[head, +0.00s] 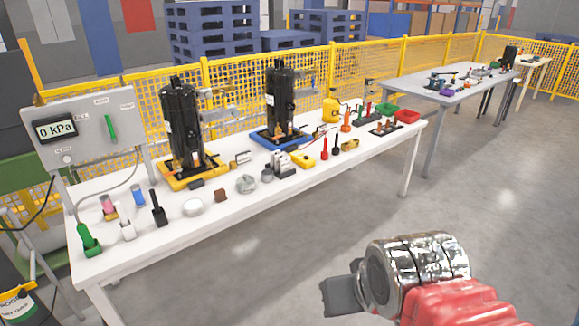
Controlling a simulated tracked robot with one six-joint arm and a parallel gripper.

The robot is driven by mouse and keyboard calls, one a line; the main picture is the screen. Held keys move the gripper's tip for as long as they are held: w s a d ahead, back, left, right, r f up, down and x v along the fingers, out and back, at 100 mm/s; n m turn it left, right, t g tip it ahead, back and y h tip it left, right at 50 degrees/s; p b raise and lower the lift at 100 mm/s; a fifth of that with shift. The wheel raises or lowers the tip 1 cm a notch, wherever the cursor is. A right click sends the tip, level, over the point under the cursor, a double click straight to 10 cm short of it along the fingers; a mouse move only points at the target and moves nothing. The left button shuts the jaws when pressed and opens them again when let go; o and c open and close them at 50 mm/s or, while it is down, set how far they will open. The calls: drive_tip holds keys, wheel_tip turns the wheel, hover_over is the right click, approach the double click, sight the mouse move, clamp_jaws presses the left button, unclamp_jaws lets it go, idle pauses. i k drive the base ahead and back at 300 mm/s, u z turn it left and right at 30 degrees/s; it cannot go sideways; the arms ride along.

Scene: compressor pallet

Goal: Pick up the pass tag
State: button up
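I cannot pick out the pass tag with certainty among the small items on the long white table (262,205). A narrow green piece (110,128) shows on the grey panel at the table's left end; I cannot tell whether it is a tag. My gripper (338,297) is at the lower right, in front of the table and apart from it. It looks dark grey and is seen from the side, so its opening and anything between its fingers cannot be made out. Nothing visibly hangs from it.
Two black compressors stand on a yellow tray (170,181) and a blue tray (258,138). The grey panel (75,115) reads 0 kPa. Small tools and parts crowd the table's front. Green and red bins (407,117) are at its right end. Open floor (480,200) lies right.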

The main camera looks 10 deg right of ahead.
sight(285, 163)
drive_tip(key=u, duration=0.05)
drive_tip(key=i, duration=1)
drive_tip(key=z, duration=0.05)
